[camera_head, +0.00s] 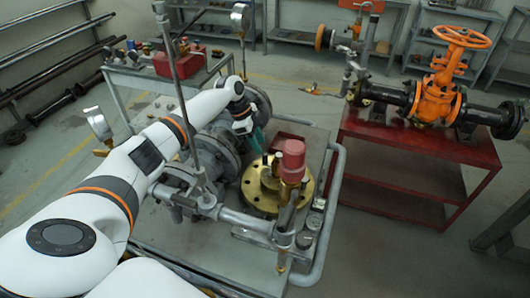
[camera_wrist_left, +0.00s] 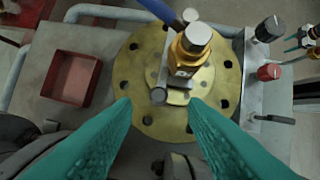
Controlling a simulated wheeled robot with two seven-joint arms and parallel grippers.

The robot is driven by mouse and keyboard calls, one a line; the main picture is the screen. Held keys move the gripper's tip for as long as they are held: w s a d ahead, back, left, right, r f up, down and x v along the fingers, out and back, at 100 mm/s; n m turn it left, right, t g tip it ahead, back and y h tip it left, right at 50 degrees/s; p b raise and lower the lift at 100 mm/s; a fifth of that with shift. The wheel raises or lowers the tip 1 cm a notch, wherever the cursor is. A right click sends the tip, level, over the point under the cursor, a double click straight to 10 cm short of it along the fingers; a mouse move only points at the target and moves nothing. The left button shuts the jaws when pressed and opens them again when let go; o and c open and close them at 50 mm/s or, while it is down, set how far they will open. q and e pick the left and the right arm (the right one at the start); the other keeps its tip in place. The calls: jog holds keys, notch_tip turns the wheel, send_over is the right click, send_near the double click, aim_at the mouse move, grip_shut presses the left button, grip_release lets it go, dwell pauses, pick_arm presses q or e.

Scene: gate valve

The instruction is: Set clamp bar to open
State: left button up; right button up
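A brass flange (camera_head: 262,203) lies flat on the grey cart, ringed with bolt holes. It also shows in the left wrist view (camera_wrist_left: 143,118). A brass fitting (camera_wrist_left: 188,62) with a silver top stands over it, beside a narrow silver bar (camera_wrist_left: 165,68) with a round end. This bar may be the clamp bar, but I cannot tell its setting. My left gripper (camera_wrist_left: 160,105) has teal fingers spread wide and nothing between them. In the head view it (camera_head: 256,142) hangs behind the flange, partly hidden by my arm. My right gripper does not show.
A red cylinder (camera_head: 292,162) rises on upright pipework in front of the flange. A red tray (camera_wrist_left: 48,78) lies left of the flange in the wrist view. A red knob (camera_wrist_left: 268,72) is on its right. An orange valve (camera_head: 438,98) stands on a red table.

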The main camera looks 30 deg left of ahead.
aim_at(264, 153)
pick_arm(q)
jog(key=x, duration=0.6)
jog(key=shift+w+f+p, duration=0.1)
jog(key=shift+f+p, duration=0.2)
jog(key=shift+p, duration=0.05)
grip_shut()
